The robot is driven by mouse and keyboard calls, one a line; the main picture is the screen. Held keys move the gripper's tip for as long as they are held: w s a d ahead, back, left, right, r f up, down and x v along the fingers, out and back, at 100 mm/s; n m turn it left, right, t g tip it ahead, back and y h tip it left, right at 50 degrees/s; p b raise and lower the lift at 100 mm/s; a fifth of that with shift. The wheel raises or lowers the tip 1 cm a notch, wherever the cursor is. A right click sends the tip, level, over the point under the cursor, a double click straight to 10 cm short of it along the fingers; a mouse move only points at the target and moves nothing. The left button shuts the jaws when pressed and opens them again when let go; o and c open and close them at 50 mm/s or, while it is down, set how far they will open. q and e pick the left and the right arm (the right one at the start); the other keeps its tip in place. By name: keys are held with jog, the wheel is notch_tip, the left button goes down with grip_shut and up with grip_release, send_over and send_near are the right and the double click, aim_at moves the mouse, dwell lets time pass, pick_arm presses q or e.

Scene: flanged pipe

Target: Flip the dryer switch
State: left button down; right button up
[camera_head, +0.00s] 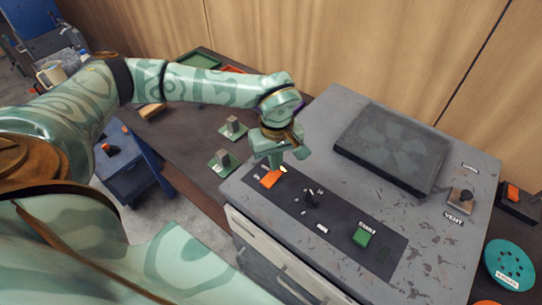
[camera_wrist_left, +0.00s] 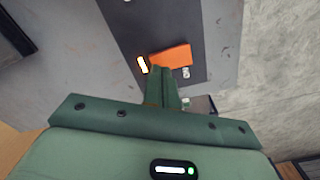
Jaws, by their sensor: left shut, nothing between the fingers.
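An orange rocker switch (camera_head: 270,179) sits at the left end of the dark control strip on the grey machine. It also shows in the left wrist view (camera_wrist_left: 174,56), with a small glowing yellow-white light (camera_wrist_left: 142,64) beside it and a small white label (camera_wrist_left: 186,73) too small to read. My left gripper (camera_head: 275,165) is shut and empty, fingers pointing down at the switch. In the left wrist view its fingertips (camera_wrist_left: 160,70) are right at the switch's edge and overlap it slightly; I cannot tell whether they touch. My right gripper is not in view.
The strip (camera_head: 322,244) also carries a black lever (camera_head: 311,199) and a green START button (camera_head: 362,236). A dark square lid (camera_head: 392,148) and a VENT knob (camera_head: 461,197) are on the machine top. A teal disc (camera_head: 509,264) lies right. Green-based blocks (camera_head: 223,162) stand left.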

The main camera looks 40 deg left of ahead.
aim_at(275, 173)
pick_arm(q)
jog(key=shift+f+b, duration=0.5)
jog(key=shift+f, duration=0.45)
dwell(0.4)
notch_tip(275, 173, up, 7)
jog(key=p, duration=0.6)
jog(key=shift+r+p, duration=0.1)
jog(key=shift+p, duration=0.2)
jog(key=shift+s, duration=0.1)
